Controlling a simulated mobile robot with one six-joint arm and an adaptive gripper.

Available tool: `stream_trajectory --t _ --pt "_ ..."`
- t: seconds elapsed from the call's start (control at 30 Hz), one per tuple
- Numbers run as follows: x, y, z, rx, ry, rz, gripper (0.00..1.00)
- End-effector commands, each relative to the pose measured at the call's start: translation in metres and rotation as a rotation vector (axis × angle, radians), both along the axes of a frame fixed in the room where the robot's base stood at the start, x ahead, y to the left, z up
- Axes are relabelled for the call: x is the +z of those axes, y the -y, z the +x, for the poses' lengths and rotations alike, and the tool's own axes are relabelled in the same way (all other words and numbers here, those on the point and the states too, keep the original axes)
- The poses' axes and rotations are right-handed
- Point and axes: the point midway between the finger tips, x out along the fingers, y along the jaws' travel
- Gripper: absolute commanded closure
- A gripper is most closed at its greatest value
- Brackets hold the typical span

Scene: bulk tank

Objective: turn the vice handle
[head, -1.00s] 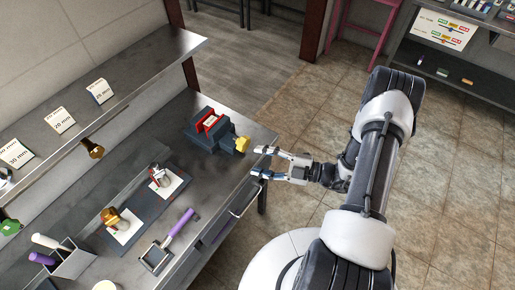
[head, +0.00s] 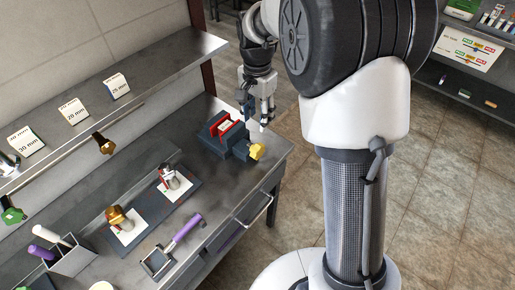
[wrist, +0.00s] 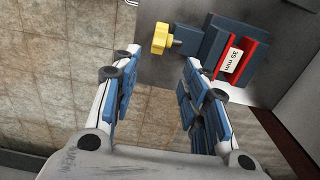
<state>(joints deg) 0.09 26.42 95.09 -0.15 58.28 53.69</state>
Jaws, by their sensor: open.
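The vice (head: 225,136) is dark blue-grey with red jaw faces and sits on the bench near its right end. Its handle is a yellow knob (head: 257,151) on the side facing the bench's front edge. In the wrist view the yellow knob (wrist: 162,38) is beyond my fingertips, and the vice body (wrist: 213,42) with a "35 mm" label is to its right. My gripper (head: 258,120) points down above and behind the vice's right side. In the wrist view its blue-padded fingers (wrist: 158,75) are apart, with nothing between them, and do not touch the knob.
The steel bench (head: 205,255) also holds a dark mat (head: 150,200) with metal parts, a purple-handled tool (head: 185,232) and a bin (head: 72,262) of tools at left. A shelf (head: 150,75) with labelled cards runs above the bench. The floor to the right is open.

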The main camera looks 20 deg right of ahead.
Motion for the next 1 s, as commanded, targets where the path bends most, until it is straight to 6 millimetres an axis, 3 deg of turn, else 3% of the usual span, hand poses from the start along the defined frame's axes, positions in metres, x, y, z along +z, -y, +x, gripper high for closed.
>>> stream_trajectory --t 0.1,0.5,0.7,1.0 --pt "-0.032 0.000 -0.001 -0.002 -0.006 0.001 0.59" --pt "-0.116 0.000 -0.001 -0.005 -0.006 0.002 0.59" --pt "-0.140 0.000 -0.001 -0.005 -0.005 0.002 0.59" --pt "-0.146 0.000 -0.001 -0.005 -0.003 0.002 0.59"
